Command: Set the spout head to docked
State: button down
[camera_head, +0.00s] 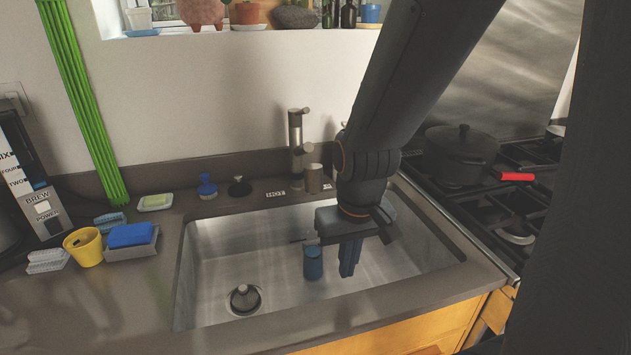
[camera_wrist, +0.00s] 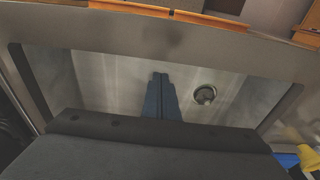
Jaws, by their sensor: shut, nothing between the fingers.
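The metal faucet (camera_head: 296,140) stands upright behind the sink, with a short cylinder (camera_head: 313,179) beside its base. I cannot tell for sure which part is the spout head. In the wrist view the shut fingers (camera_wrist: 159,98) point at the sink floor. My arm may hide part of the faucet area.
The steel sink (camera_head: 210,265) has a drain plug (camera_head: 243,299), also in the wrist view (camera_wrist: 204,95). A yellow cup (camera_head: 84,247) and blue sponge (camera_head: 130,235) sit left. A pot (camera_head: 459,155) with a red handle stands on the stove at right. The sink's left side is clear.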

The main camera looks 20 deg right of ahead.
jog(key=c, duration=2.4)
grip_release()
jog(key=o, duration=1.2)
jog(key=shift+n+t, duration=0.4)
jog(key=shift+t, duration=0.3)
jog(key=w+r+b, duration=0.1)
jog(key=w, duration=0.3)
jog(key=w+r+b, duration=0.1)
jog(key=w+r, duration=0.1)
jog(key=w, duration=0.1)
jog(key=w+r+b, duration=0.1)
jog(key=w+r, duration=0.1)
jog(key=w, duration=0.2)
jog(key=shift+w+d, duration=0.2)
jog(key=shift+w, duration=0.1)
jog(key=shift+o, duration=0.2)
jog(key=n+t+y+b, duration=0.1)
jog(key=b, duration=0.1)
send_near(316, 168)
jog(key=x, duration=0.5)
jog(key=shift+f, duration=0.25)
jog(key=shift+t, duration=0.3)
jog(key=shift+p+x, duration=0.6)
jog(key=shift+x, duration=3.15)
